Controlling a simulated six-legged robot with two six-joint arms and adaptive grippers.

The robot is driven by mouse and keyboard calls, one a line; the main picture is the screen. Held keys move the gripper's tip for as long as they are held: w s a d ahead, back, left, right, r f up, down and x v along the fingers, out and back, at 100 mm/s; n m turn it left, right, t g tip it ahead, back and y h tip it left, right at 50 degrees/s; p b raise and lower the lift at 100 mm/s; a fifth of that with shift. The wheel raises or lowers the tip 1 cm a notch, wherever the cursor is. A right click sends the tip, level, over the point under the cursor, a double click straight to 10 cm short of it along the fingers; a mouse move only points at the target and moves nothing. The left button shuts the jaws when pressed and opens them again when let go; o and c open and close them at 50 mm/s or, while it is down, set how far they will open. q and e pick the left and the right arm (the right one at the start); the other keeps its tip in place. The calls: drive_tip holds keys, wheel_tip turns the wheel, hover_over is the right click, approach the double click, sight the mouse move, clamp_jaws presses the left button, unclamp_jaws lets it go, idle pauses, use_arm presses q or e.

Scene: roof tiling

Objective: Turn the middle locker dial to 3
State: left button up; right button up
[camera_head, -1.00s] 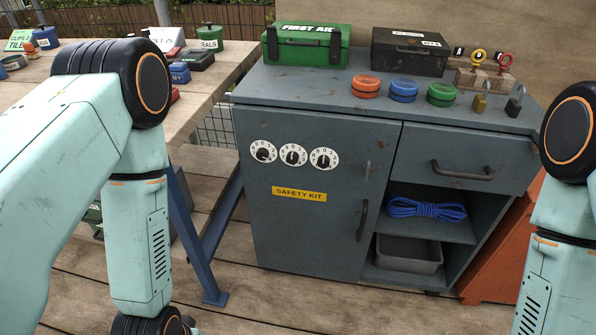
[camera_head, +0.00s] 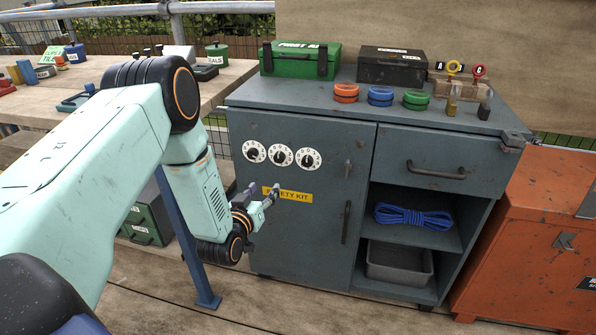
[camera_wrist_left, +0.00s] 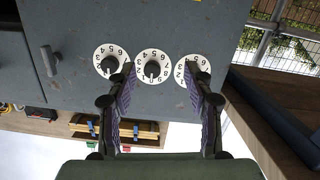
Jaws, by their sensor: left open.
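The locker (camera_head: 300,230) is a grey cabinet with three round white dials in a row on its closed door. The middle dial (camera_head: 280,156) has a black knob and sits between the left dial (camera_head: 253,152) and the right dial (camera_head: 308,159). My left gripper (camera_head: 262,190) is open and empty in front of the door, below the dials by the yellow label. In the left wrist view the picture is upside down; the middle dial (camera_wrist_left: 153,67) shows between the open fingers, apart from them. I cannot read its setting for sure. My right gripper is out of view.
A yellow SAFETY KIT label (camera_head: 288,195) is partly hidden by my left gripper. The door handle (camera_head: 346,222) stands out on the right. A green first aid box (camera_head: 300,60) and coloured round containers sit on top. An orange chest (camera_head: 535,230) stands at right.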

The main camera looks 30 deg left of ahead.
sight(278, 159)
use_arm(q)
drive_tip(key=shift+t, duration=0.9)
drive_tip(key=w+r+b, duration=0.1)
drive_tip(key=w, duration=0.1)
drive_tip(key=w+r, duration=0.1)
drive_tip(key=w, duration=0.2)
drive_tip(key=w+a+r+b, duration=0.1)
drive_tip(key=w, duration=0.2)
drive_tip(key=shift+b, duration=0.35)
drive_tip(key=shift+w+a, duration=0.1)
drive_tip(key=shift+w, duration=0.3)
drive_tip(key=shift+r, duration=0.15)
drive_tip(key=c, duration=0.3)
clamp_jaws()
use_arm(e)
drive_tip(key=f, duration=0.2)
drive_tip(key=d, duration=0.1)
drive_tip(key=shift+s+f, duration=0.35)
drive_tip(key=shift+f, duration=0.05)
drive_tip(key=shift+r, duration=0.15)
